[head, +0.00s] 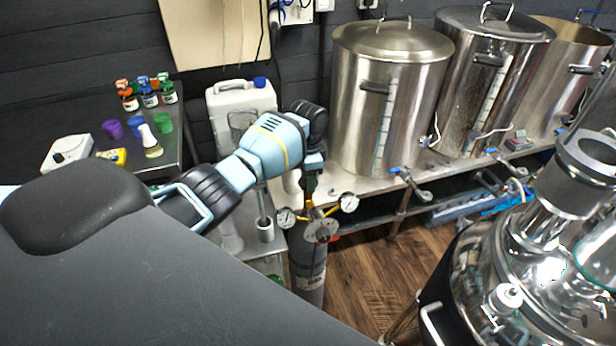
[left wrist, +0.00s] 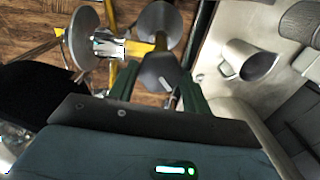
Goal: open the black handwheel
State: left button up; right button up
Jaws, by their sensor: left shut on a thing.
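My left gripper (head: 311,190) reaches down over the top of a dark gas cylinder (head: 309,272) with a brass regulator (head: 313,211) and two gauges. In the left wrist view the fingers (left wrist: 155,88) are shut on a dark grey piece that appears to be the black handwheel (left wrist: 153,72). The fingers hide its sides, and its angle of turn cannot be read. The brass body (left wrist: 140,48) and gauges lie just beyond the fingertips. My right gripper is not in view.
A left gauge (head: 286,218) and a right gauge (head: 348,202) stick out close to the gripper. A white jug (head: 240,108) stands behind my arm. Steel kettles (head: 385,110) line the bench on the right. Wooden floor (head: 375,275) is open right of the cylinder.

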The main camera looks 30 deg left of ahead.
pick_arm(q)
jog(key=shift+n, duration=1.6)
jog(key=o, duration=0.9)
jog(key=shift+o, duration=0.2)
notch_tip(320, 180, up, 8)
jog(key=shift+f, duration=0.1)
jog(key=shift+s+f, duration=0.1)
